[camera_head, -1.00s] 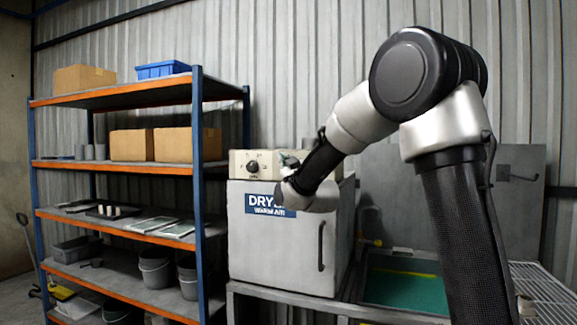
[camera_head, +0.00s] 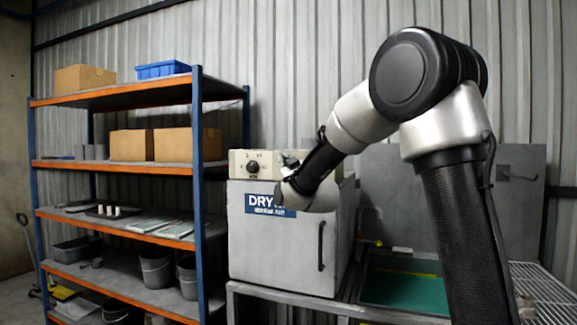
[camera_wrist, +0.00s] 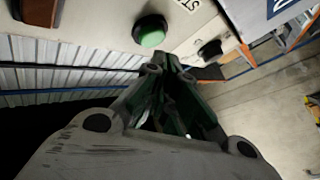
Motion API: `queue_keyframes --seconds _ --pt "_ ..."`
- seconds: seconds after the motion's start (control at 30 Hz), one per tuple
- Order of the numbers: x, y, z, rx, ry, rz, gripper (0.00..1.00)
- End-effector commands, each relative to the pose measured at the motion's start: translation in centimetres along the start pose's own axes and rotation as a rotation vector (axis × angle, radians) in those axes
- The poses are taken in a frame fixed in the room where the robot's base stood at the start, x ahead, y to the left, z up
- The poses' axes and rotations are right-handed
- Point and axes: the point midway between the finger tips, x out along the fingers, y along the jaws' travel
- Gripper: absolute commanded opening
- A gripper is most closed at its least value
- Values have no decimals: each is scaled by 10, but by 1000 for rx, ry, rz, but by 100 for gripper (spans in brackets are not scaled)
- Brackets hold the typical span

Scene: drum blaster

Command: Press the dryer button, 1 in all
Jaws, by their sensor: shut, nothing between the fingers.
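The dryer (camera_head: 270,252) is a grey box with a blue "DRYER warm air" sign and a cream control panel (camera_head: 238,165) on top. In the wrist view a round green button (camera_wrist: 151,30) sits on the panel beside the letters "ST". My gripper (camera_wrist: 172,66) is shut and empty, its tip close to the green button, just below it in the picture. I cannot tell whether they touch. In the head view my wrist hides most of the gripper and the button.
A dark red-brown button (camera_wrist: 40,10) and a black knob (camera_wrist: 210,48) flank the green button. A blue-and-orange shelf (camera_head: 198,130) with boxes and buckets stands left of the dryer. A green-bottomed tray (camera_head: 405,292) lies to its right.

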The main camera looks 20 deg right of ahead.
Motion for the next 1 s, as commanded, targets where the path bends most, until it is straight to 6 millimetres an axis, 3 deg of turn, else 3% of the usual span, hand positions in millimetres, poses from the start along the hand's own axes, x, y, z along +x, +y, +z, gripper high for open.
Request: queue_keyframes --seconds 1.0 --pt "8 6 6 0 0 0 0"
